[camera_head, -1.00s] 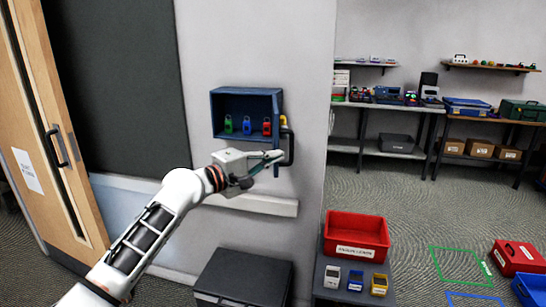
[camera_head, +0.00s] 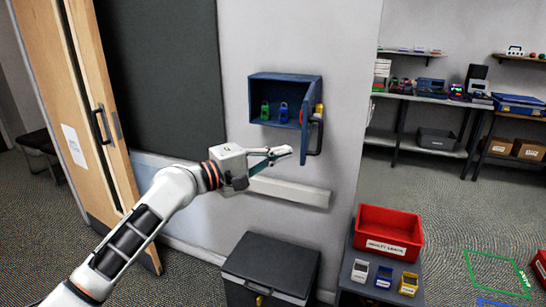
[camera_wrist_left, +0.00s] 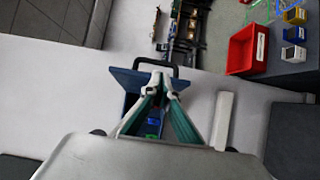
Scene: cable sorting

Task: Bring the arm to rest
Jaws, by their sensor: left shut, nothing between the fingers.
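My left arm comes in from the left, and its gripper (camera_head: 287,153) is shut and empty. Its fingertips are in front of the lower part of a blue wall cabinet (camera_head: 262,77), left of the open door (camera_head: 309,140) and its black handle (camera_head: 319,136). They look apart from the handle. In the left wrist view, the closed fingers (camera_wrist_left: 161,82) reach toward the cabinet (camera_wrist_left: 122,76), with the handle (camera_wrist_left: 153,62) just beyond the tips. Inside are a green padlock (camera_head: 265,111) and a blue padlock (camera_head: 283,113); a red one is mostly hidden by the door. My right gripper is out of view.
A grey wall rail (camera_head: 290,190) runs below the cabinet. A dark chest (camera_head: 270,262) stands beneath. A red bin (camera_head: 390,229) and several small bins sit on a stand at right. A wooden door (camera_head: 95,100) is at left. Open floor lies at right.

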